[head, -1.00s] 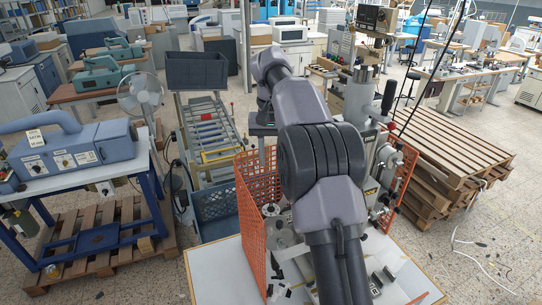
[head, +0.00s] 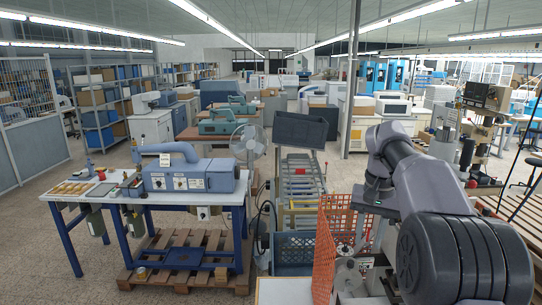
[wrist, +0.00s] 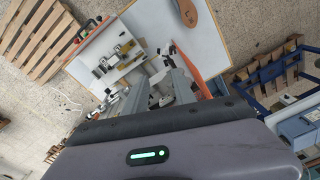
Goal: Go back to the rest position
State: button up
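My arm shows at the lower right of the head view, bent upward, and its far end hides my gripper there. In the wrist view my gripper (wrist: 156,78) shows as two grey fingers with a gap between them; nothing is seen held. The stamping machine (head: 348,272) stands low in the head view, partly hidden by my arm. In the wrist view the white worktable (wrist: 205,45) lies below the fingers, with machine parts (wrist: 118,58) on it. The fingers appear above these parts, apparently apart from them.
An orange mesh guard (head: 332,235) stands beside the machine. A roller conveyor (head: 300,185) with a dark bin (head: 300,130) is behind it. A blue-framed bench (head: 148,205) with a blue machine (head: 205,172) is at left. Wooden pallets (wrist: 38,38) lie near the table. Open floor is at far left.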

jog(key=s+a+f+t+b, duration=0.1)
jog(key=s+a+f+b, duration=0.3)
jog(key=s+f+b, duration=0.6)
jog(key=s+a+f+t+y+b, duration=0.1)
jog(key=s+a+f+b, duration=0.4)
jog(key=s+f+b, duration=0.5)
jog(key=s+a+f+t+y+b, duration=0.1)
jog(key=s+a+f+t+b, duration=0.2)
jog(key=s+f+b, duration=0.7)
notch_tip(320, 180, down, 8)
jog(key=a+b, duration=0.2)
jog(key=b, duration=0.2)
jog(key=shift+f+b, duration=0.15)
jog(key=shift+b, duration=0.2)
